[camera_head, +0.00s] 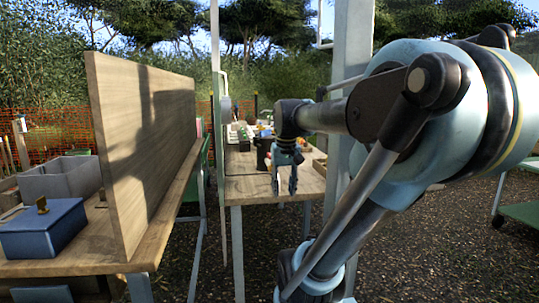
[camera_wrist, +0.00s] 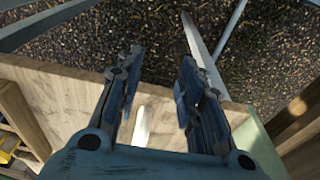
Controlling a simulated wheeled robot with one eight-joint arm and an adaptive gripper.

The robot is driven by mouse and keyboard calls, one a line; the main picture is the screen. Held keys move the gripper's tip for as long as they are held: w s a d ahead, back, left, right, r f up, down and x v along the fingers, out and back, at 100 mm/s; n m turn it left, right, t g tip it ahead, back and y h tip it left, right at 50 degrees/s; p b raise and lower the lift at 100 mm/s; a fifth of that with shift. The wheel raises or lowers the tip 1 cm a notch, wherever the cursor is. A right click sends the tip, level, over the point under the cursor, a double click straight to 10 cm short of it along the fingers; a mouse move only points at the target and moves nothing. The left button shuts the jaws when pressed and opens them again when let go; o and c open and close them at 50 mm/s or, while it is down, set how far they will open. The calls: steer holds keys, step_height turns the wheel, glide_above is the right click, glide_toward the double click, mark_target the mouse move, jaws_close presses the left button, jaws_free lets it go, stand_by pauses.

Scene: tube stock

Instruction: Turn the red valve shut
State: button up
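My gripper (camera_head: 285,187) hangs fingers-down at the front edge of the far wooden table in the head view. In the wrist view my gripper (camera_wrist: 158,65) is open, its two dark fingers wide apart with nothing held between them. I cannot make out a red valve in either view.
The far wooden table (camera_head: 247,187) carries several small items at its back. A tall wooden board (camera_head: 150,140) stands on the near left table, beside a blue box (camera_head: 44,230) and a grey bin (camera_head: 60,180). A pale post (camera_head: 350,60) rises right of my gripper.

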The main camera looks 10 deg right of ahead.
steer(key=w+r+g, duration=0.1)
steer(key=w+r, duration=1)
steer(key=w, duration=0.3)
steer(key=w+r+g, duration=0.1)
steer(key=w+r, duration=1)
steer(key=w, duration=0.3)
steer(key=f, duration=1.6)
steer(key=shift+s+f, duration=0.3)
steer(key=shift+f, duration=0.1)
steer(key=shift+c, duration=0.6)
jaws_close()
